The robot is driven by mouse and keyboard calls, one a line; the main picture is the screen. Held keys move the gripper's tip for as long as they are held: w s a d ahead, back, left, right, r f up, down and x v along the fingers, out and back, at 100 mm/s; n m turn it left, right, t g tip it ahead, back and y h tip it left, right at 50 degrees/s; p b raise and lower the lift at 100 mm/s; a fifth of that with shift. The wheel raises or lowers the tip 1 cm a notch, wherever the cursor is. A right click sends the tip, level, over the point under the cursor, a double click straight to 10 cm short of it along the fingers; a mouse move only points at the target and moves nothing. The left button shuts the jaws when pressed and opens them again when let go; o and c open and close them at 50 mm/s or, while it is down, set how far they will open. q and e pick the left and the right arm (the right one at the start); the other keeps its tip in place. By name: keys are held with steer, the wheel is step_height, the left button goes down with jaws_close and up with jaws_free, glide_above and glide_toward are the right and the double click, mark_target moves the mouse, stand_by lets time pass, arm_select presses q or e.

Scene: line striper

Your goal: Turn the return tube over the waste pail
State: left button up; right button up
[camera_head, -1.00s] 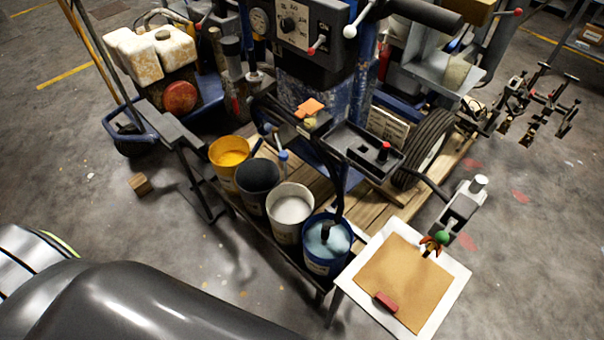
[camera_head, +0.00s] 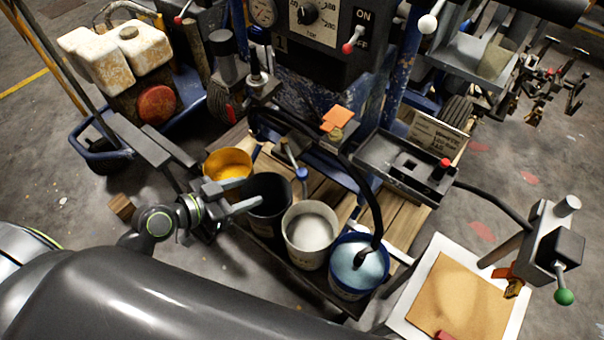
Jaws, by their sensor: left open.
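A short pale tube with a blue end (camera_head: 300,173), probably the return tube, hangs from the machine just behind the dark and white pails. A row of pails stands on the wooden deck: a yellow one (camera_head: 228,164), a dark one (camera_head: 264,207), a white one (camera_head: 307,247) and a blue one (camera_head: 352,284). I cannot tell for sure which is the waste pail. A black hose (camera_head: 375,215) dips into the blue pail's pale liquid. My left gripper (camera_head: 248,191) is open and empty, its fingers by the yellow and dark pails, left of the tube.
A grey tray with a red knob (camera_head: 405,165) sits right of the tube. A board with brown paper (camera_head: 460,290) and a spray head with a green ball (camera_head: 564,296) stand at the right. The control panel (camera_head: 322,20) is behind. A wood block (camera_head: 122,206) lies on the floor.

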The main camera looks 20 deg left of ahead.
mark_target(299, 173)
arm_select(q)
steer(key=x, duration=1.7)
steer(key=shift+d+r+p, duration=0.2)
steer(key=shift+d+p, duration=0.2)
steer(key=shift+d, duration=0.05)
jaws_close()
